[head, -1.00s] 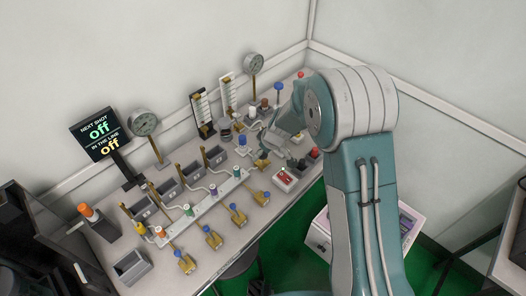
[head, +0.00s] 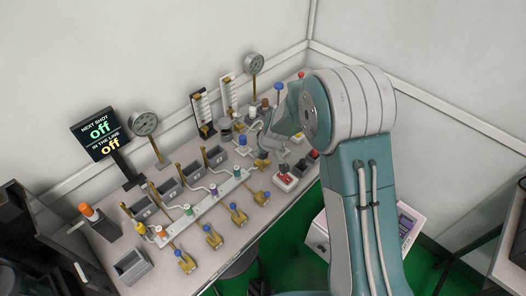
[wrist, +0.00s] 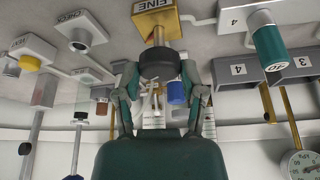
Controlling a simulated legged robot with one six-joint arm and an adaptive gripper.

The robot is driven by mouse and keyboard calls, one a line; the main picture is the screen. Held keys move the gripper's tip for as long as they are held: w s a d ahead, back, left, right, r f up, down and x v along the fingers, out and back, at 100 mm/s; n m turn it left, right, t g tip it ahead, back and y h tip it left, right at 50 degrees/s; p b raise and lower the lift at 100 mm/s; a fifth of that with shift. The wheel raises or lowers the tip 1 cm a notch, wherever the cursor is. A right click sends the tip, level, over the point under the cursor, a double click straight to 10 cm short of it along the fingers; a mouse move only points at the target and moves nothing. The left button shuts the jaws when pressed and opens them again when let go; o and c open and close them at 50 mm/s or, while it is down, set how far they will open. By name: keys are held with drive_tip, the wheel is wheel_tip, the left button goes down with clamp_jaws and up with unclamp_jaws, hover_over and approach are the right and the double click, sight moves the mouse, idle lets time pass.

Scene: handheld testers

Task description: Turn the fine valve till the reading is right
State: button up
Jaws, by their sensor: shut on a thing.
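In the wrist view the fine valve shows as a brass block labelled FINE (wrist: 155,17) with a dark round knob (wrist: 158,64) on its stem. My gripper (wrist: 159,76) has one finger on each side of this knob and is shut on it. In the head view my arm hides most of the gripper and the knob. The display (head: 98,135) reads "NEXT SHOT off" and "IN THE LINE off". A round gauge (head: 145,124) stands beside it and another gauge (head: 254,64) stands at the back; their needles are too small to read.
Several brass valves with blue tops (head: 238,213) line the bench front. Flow tubes (head: 203,112) stand at the back. A red switch box (head: 287,177) is near my arm.

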drive_tip(key=shift+s+f+m+h, duration=0.15)
drive_tip(key=shift+m+h, duration=0.15)
drive_tip(key=shift+m, duration=1)
drive_tip(key=o, duration=1.1)
drive_tip(key=shift+o, duration=0.2)
drive_tip(key=shift+r+t, duration=0.3)
drive_tip(key=shift+r, duration=0.3)
drive_tip(key=v, duration=1)
drive_tip(key=shift+s+r, duration=0.15)
drive_tip(key=shift+r, duration=0.2)
